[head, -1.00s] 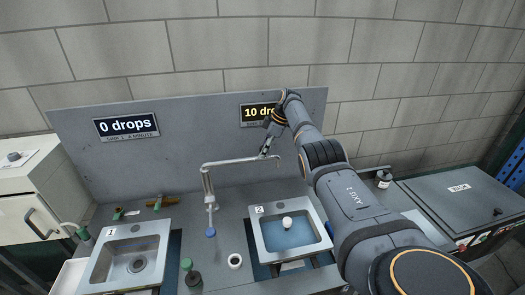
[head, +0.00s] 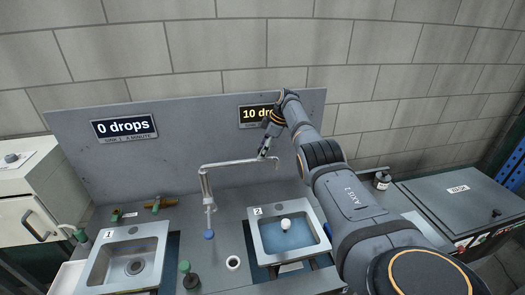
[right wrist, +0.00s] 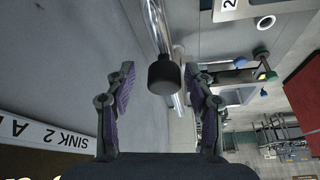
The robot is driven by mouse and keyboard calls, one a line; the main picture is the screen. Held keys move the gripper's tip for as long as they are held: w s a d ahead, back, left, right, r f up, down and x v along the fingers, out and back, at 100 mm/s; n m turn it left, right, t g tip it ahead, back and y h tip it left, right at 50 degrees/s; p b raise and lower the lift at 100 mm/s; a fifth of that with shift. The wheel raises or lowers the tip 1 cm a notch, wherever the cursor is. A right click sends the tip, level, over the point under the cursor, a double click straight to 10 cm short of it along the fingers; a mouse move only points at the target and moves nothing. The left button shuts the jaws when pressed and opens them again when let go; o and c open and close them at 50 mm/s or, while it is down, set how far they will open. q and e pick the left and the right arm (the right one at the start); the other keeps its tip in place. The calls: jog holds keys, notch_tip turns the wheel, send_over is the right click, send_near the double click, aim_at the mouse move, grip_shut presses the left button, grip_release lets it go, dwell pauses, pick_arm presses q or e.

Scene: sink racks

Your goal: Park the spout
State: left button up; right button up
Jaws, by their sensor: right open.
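The chrome spout (head: 240,164) runs from its upright post on the counter rightward. Its hooked end is above the sink marked 2 (head: 256,242). My right gripper (head: 263,154) is open at the spout near its outer end, in front of the back panel. In the right wrist view the spout (right wrist: 156,25) and its dark round tip (right wrist: 164,75) show between the two spread fingers (right wrist: 160,78); I cannot tell whether they touch it. The sink marked 1 (head: 152,250) is at the left. My left gripper is out of view.
A back panel (head: 180,150) carries the signs "0 drops" (head: 125,128) and "10 dr…" (head: 254,113), the latter partly hidden by my right arm. Sink 2 holds blue water and a white ball (head: 286,224).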

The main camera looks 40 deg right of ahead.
jog(key=v, duration=1.1)
jog(key=shift+d+r, duration=0.2)
jog(key=shift+r, duration=0.15)
jog(key=shift+s, duration=0.1)
